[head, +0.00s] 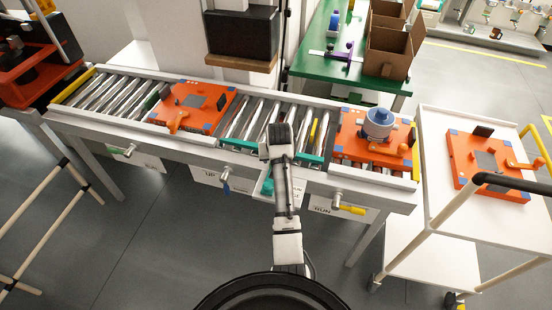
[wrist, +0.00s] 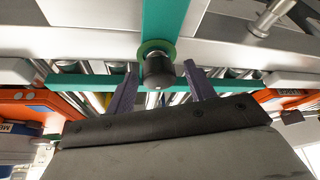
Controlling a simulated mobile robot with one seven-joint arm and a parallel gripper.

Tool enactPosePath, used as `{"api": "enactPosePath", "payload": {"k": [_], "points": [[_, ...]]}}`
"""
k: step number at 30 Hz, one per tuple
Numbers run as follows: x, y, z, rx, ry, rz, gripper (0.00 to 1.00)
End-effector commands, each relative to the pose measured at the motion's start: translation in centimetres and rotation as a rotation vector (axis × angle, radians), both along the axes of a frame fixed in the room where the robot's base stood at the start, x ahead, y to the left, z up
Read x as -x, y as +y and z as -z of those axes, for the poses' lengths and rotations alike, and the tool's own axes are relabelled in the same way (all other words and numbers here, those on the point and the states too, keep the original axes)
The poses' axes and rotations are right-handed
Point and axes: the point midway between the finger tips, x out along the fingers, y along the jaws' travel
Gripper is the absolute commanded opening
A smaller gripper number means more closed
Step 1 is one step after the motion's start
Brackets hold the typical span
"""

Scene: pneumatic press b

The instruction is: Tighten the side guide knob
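The side guide knob (wrist: 158,70) is a dark round knob with a green ring behind it. In the wrist view it sits on the teal side guide (wrist: 100,83), below a teal bracket (wrist: 165,20). My gripper (wrist: 162,80) is open, with one purple finger at each side of the knob and visible gaps between. I cannot tell how far the fingers reach along the knob. In the head view my gripper (head: 280,135) is over the front rail of the conveyor and hides the knob.
Orange pallets (head: 196,104) (head: 371,137) sit on the roller conveyor (head: 262,122) at either side of my arm. Handles with blue (head: 225,182) and yellow (head: 350,209) grips project from its front. A white cart (head: 445,195) with another orange pallet stands at right.

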Motion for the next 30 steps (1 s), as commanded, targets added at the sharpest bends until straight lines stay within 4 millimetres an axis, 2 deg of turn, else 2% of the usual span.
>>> {"api": "enactPosePath", "payload": {"k": [8, 13, 17, 24, 30], "points": [[0.1, 0.0, 0.2, 0.000, 0.005, 0.000, 0.56], [0.6, 0.0, -1.0, 0.000, 0.002, 0.000, 0.56], [1.5, -0.1, -3.3, 0.000, -0.001, 0.000, 0.56], [3.6, -0.2, -8.4, 0.002, -0.001, -0.001, 0.56], [4.9, -0.3, -11.8, 0.000, 0.003, 0.000, 0.56]]}}
